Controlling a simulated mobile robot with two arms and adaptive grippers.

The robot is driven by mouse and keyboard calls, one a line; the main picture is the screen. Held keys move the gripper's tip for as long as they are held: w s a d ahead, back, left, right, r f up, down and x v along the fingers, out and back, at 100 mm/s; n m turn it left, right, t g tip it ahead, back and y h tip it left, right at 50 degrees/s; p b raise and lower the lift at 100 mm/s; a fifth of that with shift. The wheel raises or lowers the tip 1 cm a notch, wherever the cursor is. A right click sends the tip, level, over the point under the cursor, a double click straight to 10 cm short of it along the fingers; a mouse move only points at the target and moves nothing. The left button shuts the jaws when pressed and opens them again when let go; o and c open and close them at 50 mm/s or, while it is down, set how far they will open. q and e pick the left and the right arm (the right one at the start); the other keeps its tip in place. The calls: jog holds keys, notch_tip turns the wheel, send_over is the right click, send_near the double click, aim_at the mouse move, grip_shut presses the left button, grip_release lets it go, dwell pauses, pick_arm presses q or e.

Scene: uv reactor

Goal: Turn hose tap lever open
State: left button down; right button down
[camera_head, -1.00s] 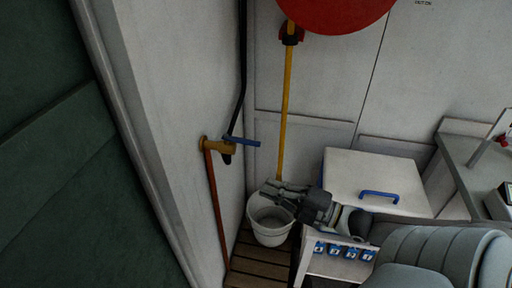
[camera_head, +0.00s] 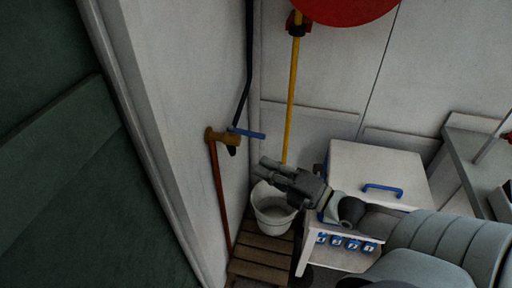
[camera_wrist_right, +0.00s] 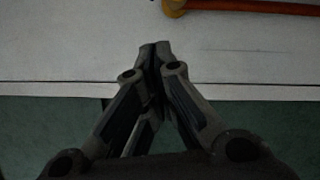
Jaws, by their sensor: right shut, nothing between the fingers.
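The hose tap (camera_head: 222,137) is a brass fitting on the white wall, with a copper pipe (camera_head: 221,195) running down from it. Its blue lever (camera_head: 247,133) points out to the right from the tap. My right gripper (camera_head: 258,167) is shut and empty, below and a little right of the lever, apart from it. In the right wrist view the gripper (camera_wrist_right: 155,48) has its fingertips together. Part of the brass tap (camera_wrist_right: 175,8) and the copper pipe (camera_wrist_right: 245,6) show at that view's top edge. My left gripper is not in view.
A white bucket (camera_head: 272,217) stands on wooden slats (camera_head: 262,252) below my right gripper. A yellow hose (camera_head: 291,100) hangs from a red reel (camera_head: 345,8). A white cabinet (camera_head: 375,165) with a blue handle stands right. A green panel (camera_head: 70,190) fills the left.

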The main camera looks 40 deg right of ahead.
aim_at(247, 133)
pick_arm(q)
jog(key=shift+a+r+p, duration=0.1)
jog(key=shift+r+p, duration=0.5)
pick_arm(e)
jog(key=w+d, duration=0.1)
jog(key=w, duration=0.5)
jog(key=shift+w+d+r, duration=0.25)
jog(key=shift+w+r, duration=0.1)
jog(key=shift+r, duration=0.1)
